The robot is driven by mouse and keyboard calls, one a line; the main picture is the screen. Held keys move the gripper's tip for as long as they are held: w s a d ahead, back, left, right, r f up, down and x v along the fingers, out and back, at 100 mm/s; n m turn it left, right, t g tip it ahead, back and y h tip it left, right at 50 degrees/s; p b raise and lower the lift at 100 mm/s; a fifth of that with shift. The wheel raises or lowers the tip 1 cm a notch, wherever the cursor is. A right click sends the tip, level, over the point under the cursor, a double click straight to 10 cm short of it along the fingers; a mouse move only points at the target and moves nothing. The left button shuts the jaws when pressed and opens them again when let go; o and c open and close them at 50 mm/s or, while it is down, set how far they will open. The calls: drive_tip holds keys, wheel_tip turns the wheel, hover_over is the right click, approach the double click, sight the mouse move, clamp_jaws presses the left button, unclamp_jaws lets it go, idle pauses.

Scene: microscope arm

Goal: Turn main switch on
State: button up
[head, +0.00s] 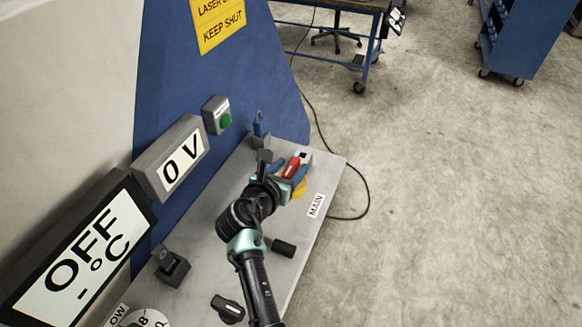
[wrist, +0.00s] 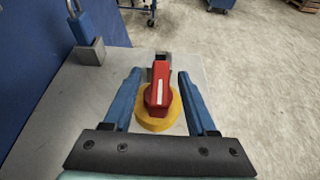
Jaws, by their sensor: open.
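The main switch is a red rotary handle (wrist: 157,95) with a white stripe on a round yellow base (wrist: 156,117). In the wrist view the stripe points away from me, nearly straight up the picture. My gripper (wrist: 160,82) is open, with one blue finger on each side of the red handle and visible gaps between. In the head view the red handle (head: 291,167) shows between the fingers of my gripper (head: 288,173), and the arm hides part of the yellow base. A white MAIN label (head: 316,205) is on the grey panel beside it.
The sloped grey panel (head: 212,212) carries a dark knob (head: 228,308), a black switch (head: 170,266) and a blue padlock-like part (head: 260,126). Displays read "0 V" (head: 183,165) and "OFF" (head: 82,253). A green button (head: 225,120) is on the blue wall. Open floor lies right.

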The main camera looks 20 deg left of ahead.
drive_tip(key=shift+w, duration=0.3)
clamp_jaws()
drive_tip(key=shift+f, duration=0.1)
idle(1.3)
